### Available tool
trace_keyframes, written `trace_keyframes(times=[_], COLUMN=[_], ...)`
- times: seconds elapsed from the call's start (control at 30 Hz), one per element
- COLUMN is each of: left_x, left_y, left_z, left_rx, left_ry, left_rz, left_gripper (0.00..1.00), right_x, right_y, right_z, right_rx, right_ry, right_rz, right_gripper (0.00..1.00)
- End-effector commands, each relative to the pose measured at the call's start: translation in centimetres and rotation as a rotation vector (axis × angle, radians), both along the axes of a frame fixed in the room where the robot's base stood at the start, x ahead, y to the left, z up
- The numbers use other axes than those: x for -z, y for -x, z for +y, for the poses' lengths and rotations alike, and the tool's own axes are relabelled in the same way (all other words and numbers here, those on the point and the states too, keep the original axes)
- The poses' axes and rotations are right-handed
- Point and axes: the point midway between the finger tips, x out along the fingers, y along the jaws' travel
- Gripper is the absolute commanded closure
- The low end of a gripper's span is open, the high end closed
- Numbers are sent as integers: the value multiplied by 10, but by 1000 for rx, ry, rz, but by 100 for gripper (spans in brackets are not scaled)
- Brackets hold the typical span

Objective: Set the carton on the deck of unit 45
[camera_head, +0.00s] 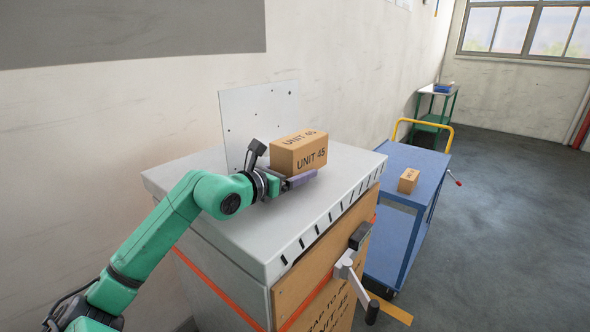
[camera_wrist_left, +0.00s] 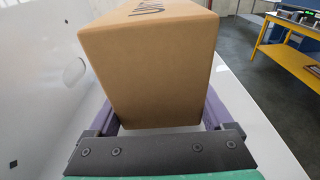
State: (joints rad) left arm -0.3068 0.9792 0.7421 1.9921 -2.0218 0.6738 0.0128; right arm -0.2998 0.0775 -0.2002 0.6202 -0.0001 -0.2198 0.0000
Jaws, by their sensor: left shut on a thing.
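The carton (camera_head: 297,154) is a brown box marked "UNIT 45". It is upright over the middle of the pale grey deck (camera_head: 330,200) of a cabinet-like unit. My left gripper (camera_head: 298,179) has its purple fingers shut on the carton's lower part. In the left wrist view the carton (camera_wrist_left: 150,65) sits between the two fingers, with the pale deck (camera_wrist_left: 258,125) beside it. I cannot tell whether the carton's base touches the deck. The fingers hide part of its lower edge. My right gripper is not in view.
A grey plate (camera_head: 240,120) stands upright at the deck's back edge. A crank handle (camera_head: 352,275) sticks out from the unit's wooden front panel (camera_head: 325,262). A blue cart (camera_head: 425,165) with a small brown box (camera_head: 408,180) stands to the right. The deck around the carton is clear.

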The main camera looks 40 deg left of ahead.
Motion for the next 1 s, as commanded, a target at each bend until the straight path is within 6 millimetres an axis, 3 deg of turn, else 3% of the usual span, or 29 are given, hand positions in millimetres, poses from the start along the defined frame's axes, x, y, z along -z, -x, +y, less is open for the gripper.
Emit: trace_keyframes(times=[0.53, 0.57, 0.6, 0.83, 1.0], left_x=[13, 15, 15, 17, -1], left_y=[0, 0, 0, 0, 0], left_z=[0, 0, 0, -1, -1], left_rx=[1, 1, 1, 3, 3], left_ry=[0, 1, 1, 3, 2], left_rz=[2, 7, 8, 15, 17], left_gripper=[100, 4, 0, 0, 0], right_x=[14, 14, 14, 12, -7], right_y=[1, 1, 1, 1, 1], right_z=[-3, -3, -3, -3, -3], right_rx=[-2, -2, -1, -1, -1], right_ry=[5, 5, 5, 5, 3], right_rz=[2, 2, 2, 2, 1], right_gripper=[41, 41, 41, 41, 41])
